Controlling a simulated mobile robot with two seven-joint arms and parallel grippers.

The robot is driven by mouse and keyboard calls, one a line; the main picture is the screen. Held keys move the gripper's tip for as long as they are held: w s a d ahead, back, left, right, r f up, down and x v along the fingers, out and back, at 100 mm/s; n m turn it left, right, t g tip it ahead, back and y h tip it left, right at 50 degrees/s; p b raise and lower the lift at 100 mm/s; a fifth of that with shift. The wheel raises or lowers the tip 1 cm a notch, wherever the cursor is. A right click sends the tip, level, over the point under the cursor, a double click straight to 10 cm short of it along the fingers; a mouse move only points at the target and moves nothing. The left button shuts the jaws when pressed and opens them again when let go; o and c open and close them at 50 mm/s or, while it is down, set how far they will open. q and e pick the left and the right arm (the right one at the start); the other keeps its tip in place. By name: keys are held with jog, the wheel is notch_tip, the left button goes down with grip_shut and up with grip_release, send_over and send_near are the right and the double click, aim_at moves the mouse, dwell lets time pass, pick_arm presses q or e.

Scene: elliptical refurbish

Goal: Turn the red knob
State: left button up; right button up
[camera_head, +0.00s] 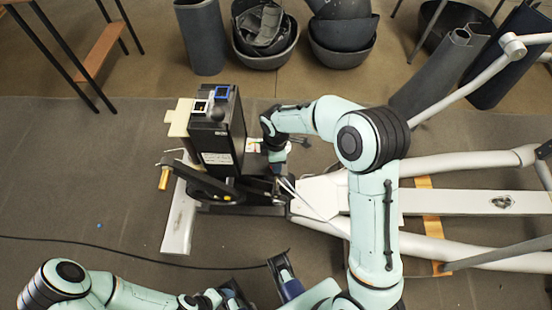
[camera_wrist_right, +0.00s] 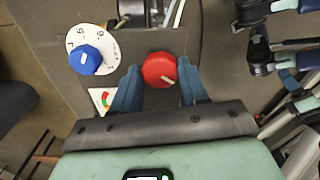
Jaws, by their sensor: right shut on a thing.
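In the head view my right gripper (camera_head: 277,155) is beside the black machine (camera_head: 218,140), and the red knob is hidden there. My left gripper (camera_head: 262,287) is at the bottom edge of the head view, its fingers apart and empty. It also shows at the top right of the wrist view (camera_wrist_right: 285,32), away from the panel.
A blue knob (camera_wrist_right: 85,60) on a white numbered dial (camera_wrist_right: 98,40) is left of the red knob. A warning label (camera_wrist_right: 103,99) is below it. White machine rails (camera_head: 460,200) extend right. Dark bins (camera_head: 265,50) stand at the back; floor at left is mostly clear.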

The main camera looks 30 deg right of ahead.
pick_arm(q)
jog(key=shift+r, duration=0.15)
pick_arm(e)
jog(key=shift+m, duration=1.2)
pick_arm(q)
jog(key=shift+s, duration=0.1)
pick_arm(e)
jog(key=o, duration=1.1)
jog(key=shift+c, duration=0.2)
jog(key=shift+r, duration=0.15)
pick_arm(q)
jog(key=shift+s+r+p, duration=0.35)
jog(key=shift+r+p, duration=0.5)
jog(key=shift+p, duration=0.35)
pick_arm(e)
notch_tip(320, 180, up, 13)
pick_arm(q)
jog(key=shift+s, duration=0.1)
pick_arm(e)
jog(key=shift+s, duration=0.1)
